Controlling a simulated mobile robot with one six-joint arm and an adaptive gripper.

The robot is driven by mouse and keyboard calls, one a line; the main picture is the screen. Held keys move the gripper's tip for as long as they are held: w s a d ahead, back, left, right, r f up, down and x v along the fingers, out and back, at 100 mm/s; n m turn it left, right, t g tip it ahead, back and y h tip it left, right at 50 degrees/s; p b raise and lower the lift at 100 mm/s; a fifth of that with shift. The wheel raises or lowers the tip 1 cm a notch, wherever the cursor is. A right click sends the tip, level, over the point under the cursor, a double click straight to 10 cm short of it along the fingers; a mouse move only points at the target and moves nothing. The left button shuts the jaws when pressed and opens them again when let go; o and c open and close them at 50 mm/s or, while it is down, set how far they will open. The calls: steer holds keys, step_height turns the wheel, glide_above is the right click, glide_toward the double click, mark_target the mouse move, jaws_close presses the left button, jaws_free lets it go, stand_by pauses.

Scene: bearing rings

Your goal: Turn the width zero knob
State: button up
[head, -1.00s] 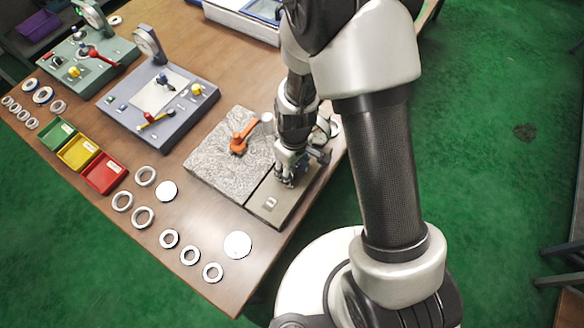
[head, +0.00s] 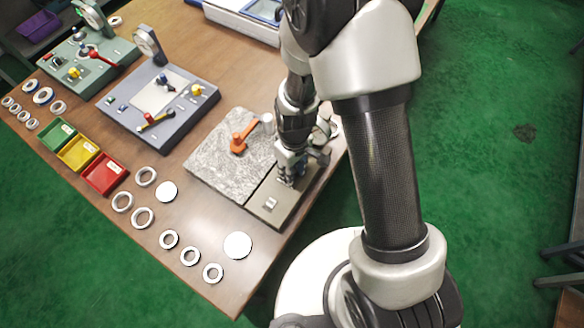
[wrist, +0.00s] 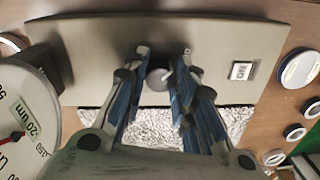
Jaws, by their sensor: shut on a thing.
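My gripper (head: 287,181) points down over the grey-brown panel (head: 262,212) at the front right of the granite block. In the wrist view my gripper (wrist: 163,60) has its two blue-lined fingers on either side of a small round grey knob (wrist: 158,79) on the panel (wrist: 95,45). The fingers are shut on this knob. No label on the knob is readable, and in the head view my gripper hides it. A white dial gauge (wrist: 22,125) with a red needle and "20 um" on its face stands at the left of the wrist view.
A small white labelled part (wrist: 242,71) sits on the panel right of the knob. The granite block (head: 215,160) carries an orange lever (head: 239,143). Several rings (head: 143,217) and coloured bins (head: 104,174) lie to the left. A blue-grey fixture (head: 180,125) stands further back.

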steer(key=m, duration=0.4)
steer(key=shift+p, duration=0.35)
steer(key=shift+a+m+p, duration=0.1)
steer(key=shift+m+p, duration=0.45)
steer(key=shift+m, duration=1.25)
steer(key=o, duration=1.1)
steer(key=shift+c, duration=0.2)
step_height(320, 180, up, 12)
steer(key=shift+d, duration=0.25)
